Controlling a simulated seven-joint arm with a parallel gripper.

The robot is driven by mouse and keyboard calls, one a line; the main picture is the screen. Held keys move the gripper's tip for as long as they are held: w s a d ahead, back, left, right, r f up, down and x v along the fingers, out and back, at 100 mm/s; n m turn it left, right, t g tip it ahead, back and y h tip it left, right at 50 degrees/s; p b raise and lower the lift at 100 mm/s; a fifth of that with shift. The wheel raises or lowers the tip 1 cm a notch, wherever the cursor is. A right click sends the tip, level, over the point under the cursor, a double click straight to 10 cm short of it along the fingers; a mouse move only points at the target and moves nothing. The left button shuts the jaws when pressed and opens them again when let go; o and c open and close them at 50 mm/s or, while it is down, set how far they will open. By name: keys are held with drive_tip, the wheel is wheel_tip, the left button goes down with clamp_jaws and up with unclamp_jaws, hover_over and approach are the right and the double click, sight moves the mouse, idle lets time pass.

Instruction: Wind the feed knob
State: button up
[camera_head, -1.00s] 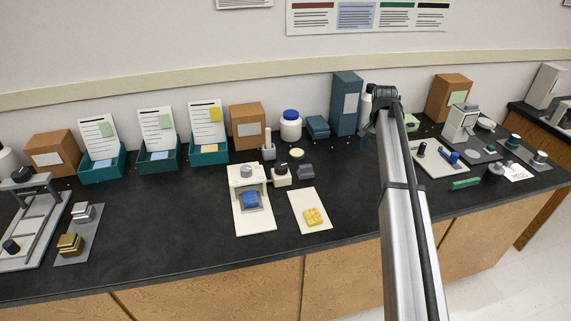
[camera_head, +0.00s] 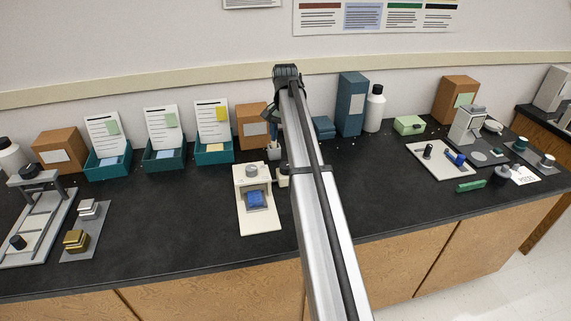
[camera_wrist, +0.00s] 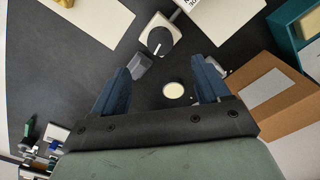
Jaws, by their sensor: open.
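A small cream box with a dark round knob (camera_wrist: 159,40) shows at the top middle of the wrist view; it looks like the feed knob. In the head view its cream box (camera_head: 283,176) is partly hidden behind my arm. It stands just right of the white press-like device (camera_head: 254,186) with a blue block. My gripper (camera_wrist: 160,78) is open and empty, its two blue fingers spread above the counter. The knob lies beyond the fingertips, between their lines, and is not touched. In the head view my arm mostly hides the gripper.
A dark grey block (camera_wrist: 140,66) lies near the left finger, and a pale round dish (camera_wrist: 174,90) lies between the fingers. A brown box (camera_wrist: 270,97) stands close on the right in the wrist view.

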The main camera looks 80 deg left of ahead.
sight(286, 166)
wheel_tip(286, 166, down, 11)
drive_tip(key=shift+f, duration=0.1)
idle(0.4)
drive_tip(key=shift+c, duration=0.2)
drive_tip(key=c, duration=1)
